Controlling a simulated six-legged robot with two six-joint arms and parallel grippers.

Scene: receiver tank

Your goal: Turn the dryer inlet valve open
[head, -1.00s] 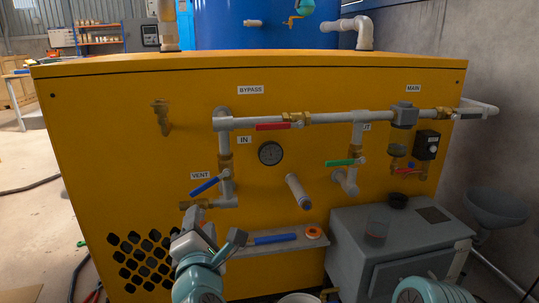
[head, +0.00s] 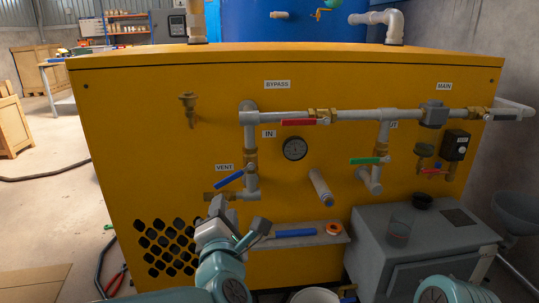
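The yellow dryer cabinet (head: 120,120) faces me with grey pipework. Below the IN label (head: 269,134), a brass valve (head: 250,160) sits on the vertical pipe. A blue lever (head: 229,180) slants down to the left from the lower part of this pipe, near the VENT label (head: 223,167). My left gripper (head: 239,217) is just below the blue lever, its two fingers spread apart with nothing between them. I cannot tell its exact depth gap to the lever. Part of my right arm shows at the bottom right; its gripper is out of view.
A red lever (head: 299,122) sits on the bypass pipe and a green lever (head: 365,161) on the outlet pipe. A shelf (head: 325,239) holds a blue-handled tool (head: 295,233) and an orange tape roll (head: 333,228). A grey box (head: 420,240) stands at right.

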